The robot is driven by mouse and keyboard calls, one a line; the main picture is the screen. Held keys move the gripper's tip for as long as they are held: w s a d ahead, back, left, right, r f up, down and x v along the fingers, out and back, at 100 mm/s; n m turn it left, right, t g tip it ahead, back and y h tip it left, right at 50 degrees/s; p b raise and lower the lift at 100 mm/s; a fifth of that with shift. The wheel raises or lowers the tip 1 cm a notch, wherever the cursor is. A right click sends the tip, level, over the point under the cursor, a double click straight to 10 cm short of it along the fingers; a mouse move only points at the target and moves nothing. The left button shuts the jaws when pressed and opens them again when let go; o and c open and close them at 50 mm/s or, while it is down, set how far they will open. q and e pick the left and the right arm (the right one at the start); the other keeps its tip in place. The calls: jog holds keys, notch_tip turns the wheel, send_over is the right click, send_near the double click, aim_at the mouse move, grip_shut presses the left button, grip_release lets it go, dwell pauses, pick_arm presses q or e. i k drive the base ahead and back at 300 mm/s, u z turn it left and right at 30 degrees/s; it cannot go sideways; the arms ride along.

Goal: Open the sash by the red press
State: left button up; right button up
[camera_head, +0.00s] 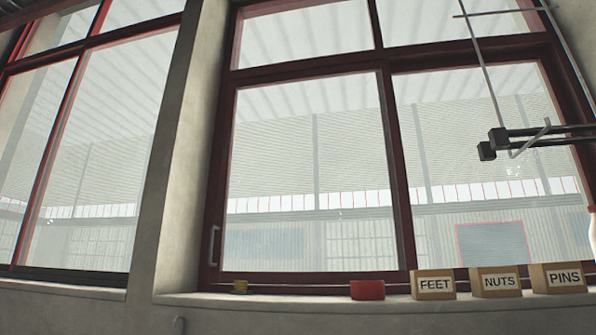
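A large window with a dark red frame fills the middle and right of the head view. Its lower left sash (396,200) has a tall glass pane and sits against the left jamb, apparently closed. A pale vertical pull handle (213,246) is on the sash's left stile, near the bottom. No red press can be made out.
The pale sill (320,299) carries a small yellow block (240,287), a red block (368,290) and boxes labelled FEET (434,284), NUTS (496,282) and PINS (558,278). A second window stands left.

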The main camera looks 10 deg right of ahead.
aim_at(217, 243)
jog(key=u, duration=0.35)
jog(key=i, duration=0.65)
jog(key=u, duration=0.4)
